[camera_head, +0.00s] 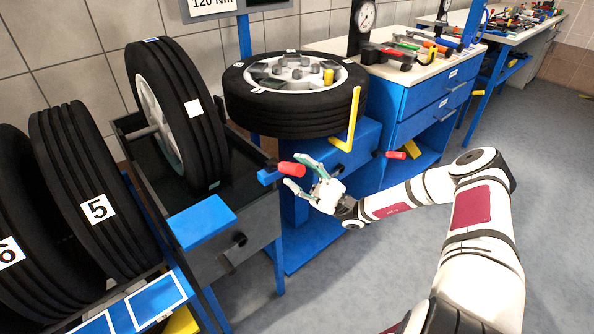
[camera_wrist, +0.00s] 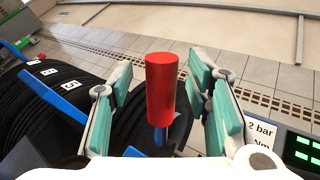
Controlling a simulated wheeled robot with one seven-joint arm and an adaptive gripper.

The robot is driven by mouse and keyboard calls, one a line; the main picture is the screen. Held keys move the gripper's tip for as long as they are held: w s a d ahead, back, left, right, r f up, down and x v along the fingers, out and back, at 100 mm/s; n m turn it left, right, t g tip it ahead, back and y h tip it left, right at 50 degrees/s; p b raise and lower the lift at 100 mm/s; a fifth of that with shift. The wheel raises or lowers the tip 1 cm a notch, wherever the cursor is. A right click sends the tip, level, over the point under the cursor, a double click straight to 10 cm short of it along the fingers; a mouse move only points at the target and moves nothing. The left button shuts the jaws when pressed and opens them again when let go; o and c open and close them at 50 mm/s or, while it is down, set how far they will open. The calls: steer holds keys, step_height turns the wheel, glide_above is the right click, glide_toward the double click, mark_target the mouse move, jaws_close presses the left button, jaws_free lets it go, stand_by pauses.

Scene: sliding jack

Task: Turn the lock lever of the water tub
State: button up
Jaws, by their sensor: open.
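The water tub (camera_head: 262,212) is a dark grey open box on a blue frame, with a tyre standing upright in it. Its lock lever appears to be the red grip (camera_head: 292,169) on a blue bar (camera_head: 269,176) near the tub's right side. The red grip also shows upright in the middle of the wrist view (camera_wrist: 161,90). My gripper (camera_head: 297,172) is open, its green-padded fingers on either side of the red grip. In the wrist view, gaps show between the grip and both fingers. The lever's pivot is not clearly visible.
A tyre (camera_head: 255,114) lies flat on a blue stand behind the lever, with a yellow angled bar (camera_head: 351,125) at its front. Another red handle (camera_head: 396,155) is to the right. Numbered tyres (camera_head: 88,190) stand at left. Open floor (camera_head: 330,290) lies in front.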

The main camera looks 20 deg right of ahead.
steer(key=v, duration=1)
steer(key=shift+f, duration=0.3)
steer(key=shift+s+d, duration=0.1)
